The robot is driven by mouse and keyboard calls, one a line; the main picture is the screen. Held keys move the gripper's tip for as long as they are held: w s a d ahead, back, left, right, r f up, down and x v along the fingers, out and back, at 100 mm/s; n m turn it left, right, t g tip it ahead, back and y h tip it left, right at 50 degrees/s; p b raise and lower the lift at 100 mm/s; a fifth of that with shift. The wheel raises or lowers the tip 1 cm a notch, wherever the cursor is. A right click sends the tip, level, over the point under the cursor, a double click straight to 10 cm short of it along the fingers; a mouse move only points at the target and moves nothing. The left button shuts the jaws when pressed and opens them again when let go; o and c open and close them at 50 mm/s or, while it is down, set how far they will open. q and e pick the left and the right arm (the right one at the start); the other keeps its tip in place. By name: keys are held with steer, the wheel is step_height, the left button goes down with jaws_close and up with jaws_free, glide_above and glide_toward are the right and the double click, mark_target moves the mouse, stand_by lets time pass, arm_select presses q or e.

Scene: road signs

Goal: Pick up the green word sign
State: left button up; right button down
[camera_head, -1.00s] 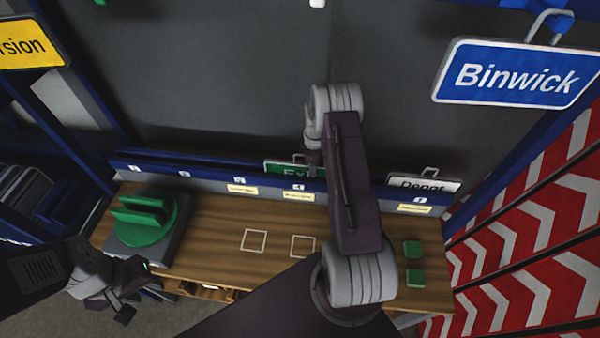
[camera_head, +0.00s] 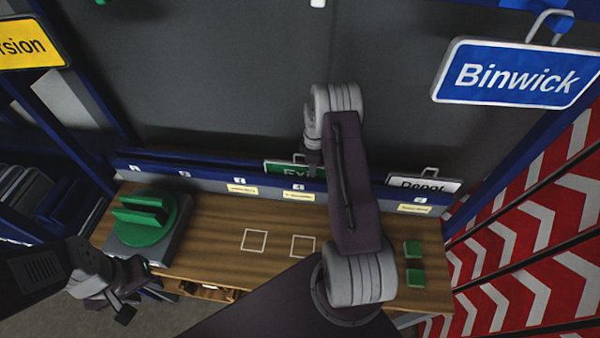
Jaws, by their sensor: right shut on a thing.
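The green word sign, lettered "Exi…" (camera_head: 285,169), stands in the rail at the back of the wooden bench. Its right part is hidden behind my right arm. My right gripper (camera_head: 313,158) is at the sign's upper right, mostly hidden by its own wrist, and is shut on the sign. My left gripper (camera_head: 128,300) hangs low at the left, in front of the bench and apart from the signs. Its fingers are dark and small, so I cannot tell whether they are open.
A white "Depot" sign (camera_head: 424,185) stands in the rail to the right. A green slotted stand (camera_head: 145,234) is at the bench's left end. Two green blocks (camera_head: 413,248) lie at the right. The bench middle (camera_head: 210,250) is clear, with white square outlines.

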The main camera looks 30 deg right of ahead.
steer(key=shift+r, duration=0.25)
step_height(320, 180, up, 9)
steer(key=b, duration=0.3)
steer(key=shift+f, duration=0.15)
steer(key=shift+r, duration=0.45)
steer(key=shift+s+f, duration=0.1)
stand_by(0.3)
